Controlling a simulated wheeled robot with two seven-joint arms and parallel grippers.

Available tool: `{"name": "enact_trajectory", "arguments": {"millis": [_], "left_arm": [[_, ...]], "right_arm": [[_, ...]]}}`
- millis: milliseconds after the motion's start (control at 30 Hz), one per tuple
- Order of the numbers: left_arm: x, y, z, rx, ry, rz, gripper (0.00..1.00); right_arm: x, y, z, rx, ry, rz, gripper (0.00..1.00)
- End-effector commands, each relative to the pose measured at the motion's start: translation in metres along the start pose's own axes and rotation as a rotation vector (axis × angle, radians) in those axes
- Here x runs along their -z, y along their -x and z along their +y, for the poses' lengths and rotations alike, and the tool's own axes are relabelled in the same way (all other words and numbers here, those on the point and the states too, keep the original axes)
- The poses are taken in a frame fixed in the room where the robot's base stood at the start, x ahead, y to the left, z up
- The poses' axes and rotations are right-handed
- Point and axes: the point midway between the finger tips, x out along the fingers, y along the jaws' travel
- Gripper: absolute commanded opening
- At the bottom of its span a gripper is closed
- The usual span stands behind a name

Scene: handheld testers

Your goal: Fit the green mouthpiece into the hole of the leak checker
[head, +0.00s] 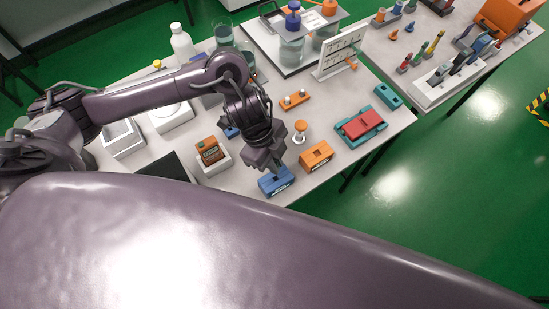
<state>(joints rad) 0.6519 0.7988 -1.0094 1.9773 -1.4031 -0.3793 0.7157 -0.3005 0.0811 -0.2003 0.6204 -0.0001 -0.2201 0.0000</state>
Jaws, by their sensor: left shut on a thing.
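My left gripper (277,170) points down just over a blue box (275,184) with a pale label on its front, near the table's front edge. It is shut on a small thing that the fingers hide. I cannot make out the green mouthpiece in this view. An orange box (316,157) with a dark hole in its top and a label stands to the right of the blue one. I cannot tell from the picture which box is the leak checker. Whether the held thing touches the blue box is too small to tell. My right gripper is not in view.
An orange tester (209,152) sits in a white holder left of the gripper. Jars and a bottle (182,45) are behind.

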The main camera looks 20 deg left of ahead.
Motion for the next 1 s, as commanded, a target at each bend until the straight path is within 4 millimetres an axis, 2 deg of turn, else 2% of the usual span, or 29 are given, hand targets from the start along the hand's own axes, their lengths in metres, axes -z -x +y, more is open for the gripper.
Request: {"name": "enact_trajectory", "arguments": {"millis": [400, 1000], "left_arm": [[0.000, -0.002, 0.000, -0.001, 0.000, -0.001, 0.00], [-0.005, -0.016, 0.000, -0.001, 0.001, -0.001, 0.00]], "right_arm": [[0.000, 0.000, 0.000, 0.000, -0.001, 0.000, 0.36], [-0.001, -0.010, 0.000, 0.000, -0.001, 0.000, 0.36]]}}
